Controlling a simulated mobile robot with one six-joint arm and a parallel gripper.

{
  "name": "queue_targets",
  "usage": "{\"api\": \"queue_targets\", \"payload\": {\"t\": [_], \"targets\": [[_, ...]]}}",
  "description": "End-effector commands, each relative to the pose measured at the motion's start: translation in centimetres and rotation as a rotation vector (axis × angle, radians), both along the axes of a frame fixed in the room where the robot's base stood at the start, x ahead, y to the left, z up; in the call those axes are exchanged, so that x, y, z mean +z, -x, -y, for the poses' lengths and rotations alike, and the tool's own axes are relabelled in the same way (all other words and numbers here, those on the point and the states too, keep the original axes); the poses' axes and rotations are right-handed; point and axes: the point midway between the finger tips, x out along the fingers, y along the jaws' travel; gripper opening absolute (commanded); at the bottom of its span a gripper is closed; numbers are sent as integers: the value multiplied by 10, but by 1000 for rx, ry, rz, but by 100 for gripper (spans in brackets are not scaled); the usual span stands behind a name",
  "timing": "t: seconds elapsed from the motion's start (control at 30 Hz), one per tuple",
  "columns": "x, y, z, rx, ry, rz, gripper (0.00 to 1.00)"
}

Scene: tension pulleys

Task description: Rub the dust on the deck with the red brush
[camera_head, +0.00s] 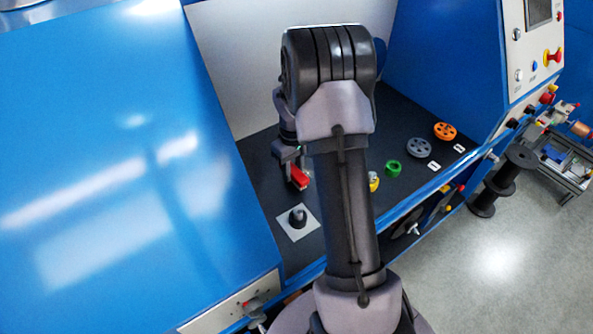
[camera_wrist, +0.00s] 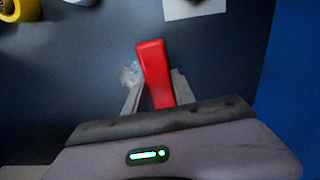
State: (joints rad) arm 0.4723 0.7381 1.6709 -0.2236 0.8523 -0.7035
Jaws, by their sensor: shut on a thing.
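The red brush (camera_head: 300,178) is held in my gripper (camera_head: 292,163), low over the dark deck (camera_head: 265,185). In the wrist view the red brush (camera_wrist: 153,68) points away between the two fingers of my gripper (camera_wrist: 156,88), which is shut on it. A pale, speckled patch that looks like the dust (camera_wrist: 129,74) lies on the deck just left of the brush, partly behind the left finger. I cannot tell whether the bristles touch the deck. In the head view my arm hides part of the deck, and I cannot make out the dust.
A white plate with a dark knob (camera_head: 298,218) is in front of the brush. To the right are a yellow spool (camera_head: 374,182), a green ring (camera_head: 393,168), a grey pulley (camera_head: 419,148) and an orange pulley (camera_head: 445,131). Blue walls flank the deck.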

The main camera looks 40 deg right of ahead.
Motion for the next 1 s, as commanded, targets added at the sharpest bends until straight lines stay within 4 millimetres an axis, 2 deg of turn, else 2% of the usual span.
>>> {"api": "queue_targets", "payload": {"t": [1.0], "targets": [[-17,0,0,0,0,0,0]]}}
